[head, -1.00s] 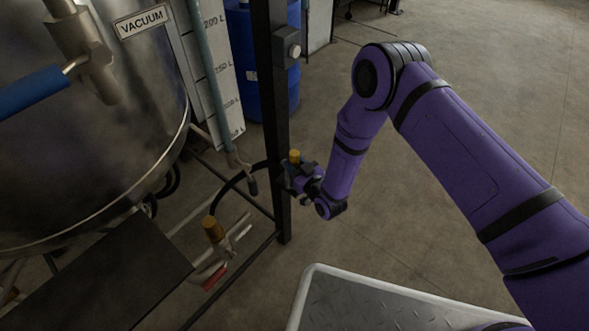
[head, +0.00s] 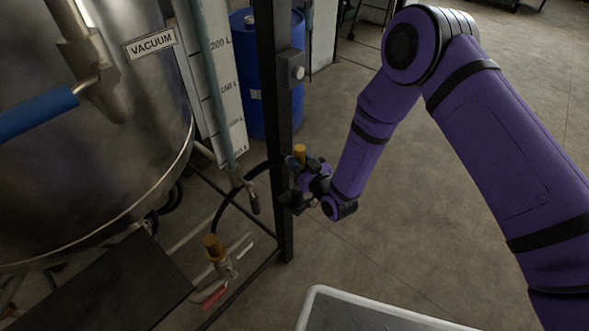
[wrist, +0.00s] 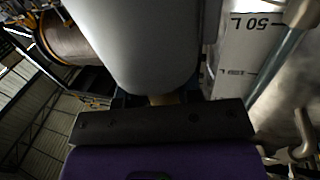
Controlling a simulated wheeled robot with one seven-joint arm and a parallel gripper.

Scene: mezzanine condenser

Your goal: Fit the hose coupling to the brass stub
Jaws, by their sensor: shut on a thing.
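My gripper (head: 303,182) is shut on the hose coupling (head: 300,152), whose brass-yellow end stands up above the dark jaws. The gripper is beside the dark upright post, and its fingers are small and partly hidden. A black hose (head: 232,190) curves from behind the post down to a brass fitting (head: 213,246) at lower left, on pipework with a red handle. I cannot tell whether this fitting is the brass stub. In the wrist view a pale grey rounded shape (wrist: 145,45) fills the upper middle, above my dark palm bar; a bit of tan shows between them.
The dark post (head: 276,110) stands close beside the gripper. A steel tank (head: 90,170) marked VACUUM fills the left, with a level scale (head: 218,75) and a blue drum (head: 262,90) behind. A dark plate (head: 125,285) lies at lower left. The floor right of the post is open.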

